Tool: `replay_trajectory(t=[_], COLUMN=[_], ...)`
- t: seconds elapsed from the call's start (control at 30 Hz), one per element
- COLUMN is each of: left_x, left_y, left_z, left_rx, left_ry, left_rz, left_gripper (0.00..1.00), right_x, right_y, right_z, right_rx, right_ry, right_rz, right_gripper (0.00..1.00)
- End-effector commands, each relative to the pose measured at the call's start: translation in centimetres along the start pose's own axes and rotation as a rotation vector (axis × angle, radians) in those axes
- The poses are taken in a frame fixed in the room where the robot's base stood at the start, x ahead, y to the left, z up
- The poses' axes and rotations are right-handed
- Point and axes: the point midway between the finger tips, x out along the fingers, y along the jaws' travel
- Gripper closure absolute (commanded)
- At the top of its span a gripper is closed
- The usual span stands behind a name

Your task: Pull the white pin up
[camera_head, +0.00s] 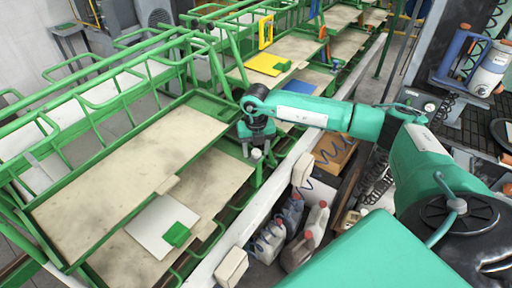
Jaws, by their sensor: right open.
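My right arm comes in from the right, and its dark right gripper (257,146) points down at the inner corner of the green rack frame. The gripper is open. A small pale knob (257,154), which looks like the white pin, shows just below and between the fingers. I cannot tell whether the fingers touch it. The lower part of the pin is hard to make out against the green frame. My left gripper is not in view.
Beige boards (125,165) lie in the green rack (55,262) at left. A white rail (225,245) runs along its near side. Several bottles (292,212) and a wooden crate (333,152) stand beside it. A yellow panel (268,64) lies farther back.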

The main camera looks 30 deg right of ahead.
Motion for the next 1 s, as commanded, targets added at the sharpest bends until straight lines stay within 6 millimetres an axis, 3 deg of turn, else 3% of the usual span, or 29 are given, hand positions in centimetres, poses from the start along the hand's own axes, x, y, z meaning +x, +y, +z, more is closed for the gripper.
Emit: replay_trajectory(t=[0.13, 0.3, 0.4, 0.57, 0.77, 1.0], left_x=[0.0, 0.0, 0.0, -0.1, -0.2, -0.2], left_y=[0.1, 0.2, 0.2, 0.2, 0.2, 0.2], left_z=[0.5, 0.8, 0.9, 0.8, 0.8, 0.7], left_rx=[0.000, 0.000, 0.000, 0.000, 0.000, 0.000], left_ry=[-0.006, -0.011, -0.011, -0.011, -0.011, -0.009], left_rz=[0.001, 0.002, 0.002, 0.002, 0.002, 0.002], left_gripper=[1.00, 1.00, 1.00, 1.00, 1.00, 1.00], right_x=[0.0, 0.0, 0.0, -0.6, -3.2, -3.5], right_y=[0.0, 0.0, 0.0, 0.0, 0.0, 0.0], right_z=[0.0, 0.0, 0.0, 0.0, 0.1, 0.1], right_rx=[0.000, 0.000, 0.000, 0.001, 0.001, 0.001], right_ry=[0.000, 0.000, 0.000, 0.000, -0.002, -0.003], right_rz=[0.000, -0.001, -0.001, 0.000, 0.001, 0.001], right_gripper=[0.52, 0.86, 1.00, 1.00, 1.00, 1.00])
